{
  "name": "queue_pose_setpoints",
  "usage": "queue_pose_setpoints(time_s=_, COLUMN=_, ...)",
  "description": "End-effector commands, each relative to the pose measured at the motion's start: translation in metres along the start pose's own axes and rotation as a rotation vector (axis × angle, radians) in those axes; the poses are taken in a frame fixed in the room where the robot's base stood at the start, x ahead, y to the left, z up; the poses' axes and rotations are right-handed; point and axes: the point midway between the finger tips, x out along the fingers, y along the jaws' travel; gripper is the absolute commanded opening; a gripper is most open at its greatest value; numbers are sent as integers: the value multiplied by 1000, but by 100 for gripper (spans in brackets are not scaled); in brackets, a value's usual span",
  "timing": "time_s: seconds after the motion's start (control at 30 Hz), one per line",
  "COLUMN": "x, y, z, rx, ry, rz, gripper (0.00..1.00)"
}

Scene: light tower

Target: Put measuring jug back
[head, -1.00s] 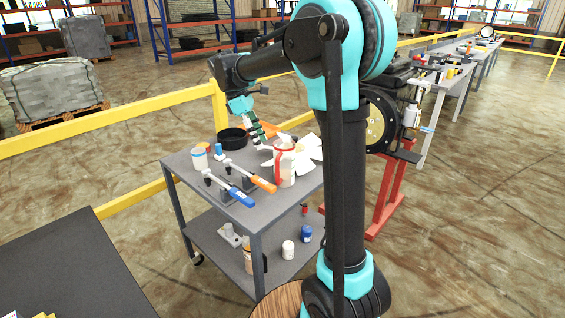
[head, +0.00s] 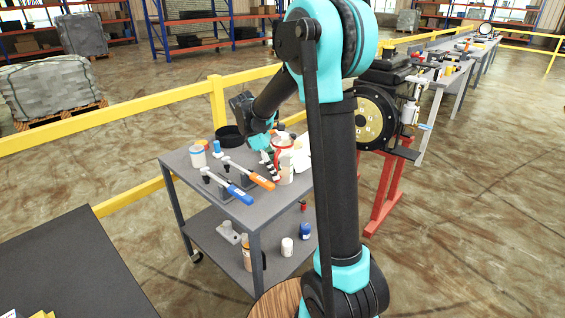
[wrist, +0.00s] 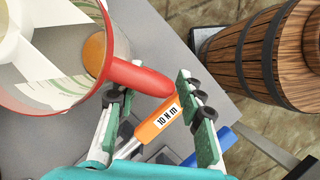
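The measuring jug (head: 286,167) stands on the top of the grey cart (head: 256,212). It is see-through, with a red rim and a red handle. In the wrist view the jug (wrist: 60,88) fills the upper left, and its red handle (wrist: 142,78) points in between my fingers. My gripper (wrist: 158,92) is open, one finger on each side of the handle's free end. I cannot tell whether a finger touches it. In the head view my gripper (head: 269,164) is just left of the jug and partly overlaps it.
A torque wrench with an orange handle (head: 262,183) and one with a blue handle (head: 240,196) lie in front of the jug. A black round pan (head: 229,136) and a white tub (head: 198,156) stand further back. A wooden barrel (wrist: 262,55) is beside the cart.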

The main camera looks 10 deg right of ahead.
Motion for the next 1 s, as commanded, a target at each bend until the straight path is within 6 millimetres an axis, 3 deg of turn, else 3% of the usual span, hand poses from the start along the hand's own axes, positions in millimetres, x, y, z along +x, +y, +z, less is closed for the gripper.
queue_pose_setpoints(time_s=0.33, x=10, y=0, z=0, rx=0, ry=0, rz=0, gripper=38)
queue_pose_setpoints(time_s=0.63, x=10, y=0, z=0, rx=0, ry=0, rz=0, gripper=2)
queue_pose_setpoints(time_s=1.0, x=9, y=0, z=0, rx=0, ry=0, rz=0, gripper=0)
